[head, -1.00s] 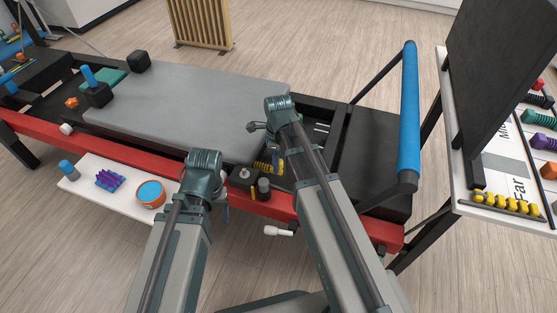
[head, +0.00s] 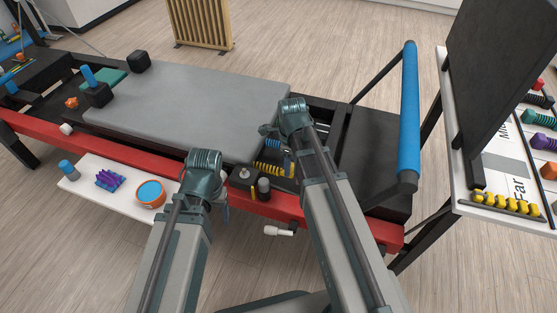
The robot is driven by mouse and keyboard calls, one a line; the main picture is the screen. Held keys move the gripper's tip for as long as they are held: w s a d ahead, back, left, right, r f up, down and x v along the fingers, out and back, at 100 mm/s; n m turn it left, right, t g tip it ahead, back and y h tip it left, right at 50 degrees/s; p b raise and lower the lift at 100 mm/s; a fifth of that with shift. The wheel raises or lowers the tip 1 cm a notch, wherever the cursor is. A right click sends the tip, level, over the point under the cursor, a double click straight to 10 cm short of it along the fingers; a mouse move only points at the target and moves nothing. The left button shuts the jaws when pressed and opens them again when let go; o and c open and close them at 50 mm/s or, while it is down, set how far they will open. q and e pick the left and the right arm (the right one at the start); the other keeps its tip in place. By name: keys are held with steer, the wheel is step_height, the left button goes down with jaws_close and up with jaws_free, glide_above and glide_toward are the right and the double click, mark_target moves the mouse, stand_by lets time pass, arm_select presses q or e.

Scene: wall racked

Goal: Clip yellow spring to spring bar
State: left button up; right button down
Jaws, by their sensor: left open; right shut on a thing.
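The yellow spring (head: 272,169) lies between the grey carriage and the red front rail, running left to right. Its right end passes behind my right arm. My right gripper (head: 269,131) is over the carriage's right edge, above and close to the spring. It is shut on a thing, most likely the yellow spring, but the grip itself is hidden. My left gripper (head: 223,190) is open at the front rail, left of the spring, mostly hidden behind its wrist. I cannot make out the spring bar clearly.
A blue spring (head: 273,145) lies just behind the yellow one. A black block with a knob (head: 245,178) sits on the red rail (head: 120,150). A white shelf (head: 110,202) holds an orange tub (head: 151,194) and purple spiky piece (head: 110,180). A blue-padded bar (head: 409,115) rises at right.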

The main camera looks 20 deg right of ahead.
steer(key=shift+s+d, duration=0.4)
steer(key=shift+d, duration=0.2)
steer(key=shift+s+d, duration=0.35)
steer(key=shift+d, duration=0.2)
steer(key=shift+c, duration=1.9)
jaws_free()
step_height(320, 180, up, 14)
steer(key=p, duration=1.3)
steer(key=shift+p, duration=0.4)
step_height(320, 180, up, 7)
steer(key=p, duration=0.7)
steer(key=shift+f, duration=0.15)
